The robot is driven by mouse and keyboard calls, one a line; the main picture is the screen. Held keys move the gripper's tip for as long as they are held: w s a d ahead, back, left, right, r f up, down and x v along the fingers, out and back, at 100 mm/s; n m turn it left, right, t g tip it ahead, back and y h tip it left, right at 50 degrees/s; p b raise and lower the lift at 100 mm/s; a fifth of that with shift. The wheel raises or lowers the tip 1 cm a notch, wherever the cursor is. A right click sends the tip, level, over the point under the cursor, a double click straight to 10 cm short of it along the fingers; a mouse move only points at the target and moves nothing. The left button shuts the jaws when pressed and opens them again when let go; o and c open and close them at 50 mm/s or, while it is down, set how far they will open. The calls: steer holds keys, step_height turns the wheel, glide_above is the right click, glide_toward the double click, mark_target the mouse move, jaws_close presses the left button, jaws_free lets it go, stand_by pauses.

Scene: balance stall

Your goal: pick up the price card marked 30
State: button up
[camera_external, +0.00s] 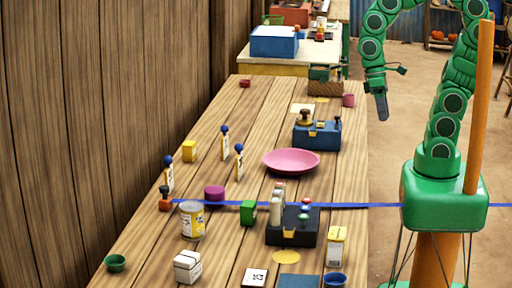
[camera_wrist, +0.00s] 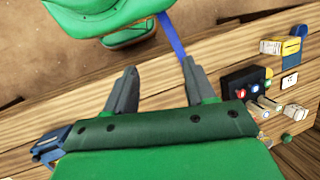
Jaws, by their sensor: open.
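My gripper (camera_external: 381,108) hangs past the table's right edge, well to the right of these cards. In the wrist view my gripper (camera_wrist: 158,88) has its fingers apart with nothing between them. The upright cards cannot be made out there.
A black box with buttons (camera_external: 292,236), a pink plate (camera_external: 291,161), a blue box (camera_external: 317,137) and a yellow-white tin (camera_external: 192,222) stand on the table. A blue ribbon (camera_external: 350,206) crosses it. A wooden wall (camera_external: 100,110) borders the left. A flat white card (camera_external: 255,277) lies in front.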

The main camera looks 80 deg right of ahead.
steer(key=w+a+f+m+y, duration=0.1)
steer(key=w+a+m+y, duration=0.3)
steer(key=w+a+y, duration=0.45)
steer(key=w+d+f+m+t+y, duration=0.2)
steer(key=w+m+t, duration=0.35)
steer(key=w, duration=0.95)
steer(key=m+t+h, duration=0.2)
steer(key=m+t, duration=0.7)
steer(key=m, duration=0.7)
glide_toward(239, 143)
steer(key=shift+f+x, duration=0.15)
steer(key=shift+x, duration=2.4)
steer(key=shift+f+x, duration=0.15)
steer(key=shift+x, duration=2.45)
steer(key=shift+s, duration=0.1)
steer(key=shift+c, duration=0.2)
jaws_close()
